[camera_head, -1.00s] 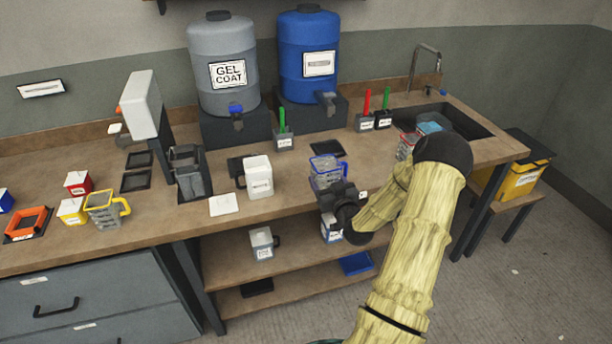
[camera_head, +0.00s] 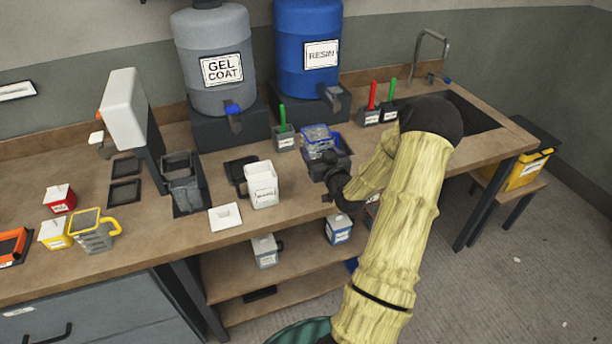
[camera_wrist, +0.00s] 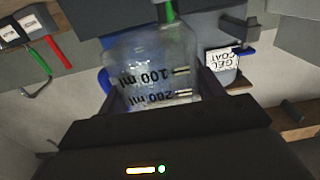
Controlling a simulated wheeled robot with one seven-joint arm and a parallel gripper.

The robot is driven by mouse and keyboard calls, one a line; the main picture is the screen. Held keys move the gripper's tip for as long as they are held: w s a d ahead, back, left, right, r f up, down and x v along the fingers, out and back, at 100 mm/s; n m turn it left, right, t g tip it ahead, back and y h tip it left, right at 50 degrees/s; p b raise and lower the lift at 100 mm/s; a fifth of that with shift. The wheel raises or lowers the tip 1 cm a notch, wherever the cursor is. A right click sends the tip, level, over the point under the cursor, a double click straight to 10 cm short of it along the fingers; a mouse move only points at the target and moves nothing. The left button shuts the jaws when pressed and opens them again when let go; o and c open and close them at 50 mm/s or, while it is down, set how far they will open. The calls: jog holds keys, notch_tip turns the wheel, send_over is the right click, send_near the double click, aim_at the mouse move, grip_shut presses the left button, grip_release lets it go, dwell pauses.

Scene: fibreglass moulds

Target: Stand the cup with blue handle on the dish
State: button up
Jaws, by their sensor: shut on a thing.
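The clear cup with blue handle (camera_head: 318,138) is held by my gripper (camera_head: 326,165) near the counter's back, in front of the blue resin drum. In the wrist view the cup (camera_wrist: 150,65) fills the space between the fingers, with 100 ml and 200 ml marks and a bit of its blue handle at the left. My gripper is shut on it. A dark flat square (camera_head: 344,147), possibly the dish, shows partly behind the cup below the resin tap; cup and gripper hide much of it. I cannot tell whether the cup touches it.
A dark holder with a green stick (camera_head: 283,137) is close to the cup's left. Holders with red and green sticks (camera_head: 371,116) stand to the right. The resin drum's tap (camera_head: 333,97) overhangs nearby.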

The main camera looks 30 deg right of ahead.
jog(key=shift+d, duration=0.15)
jog(key=shift+s+d, duration=0.1)
jog(key=shift+s, duration=0.35)
jog(key=shift+s+d+f, duration=0.1)
jog(key=shift+f, duration=0.2)
jog(key=shift+w+f+p, duration=0.2)
jog(key=shift+f+p, duration=0.3)
jog(key=shift+f, duration=2.1)
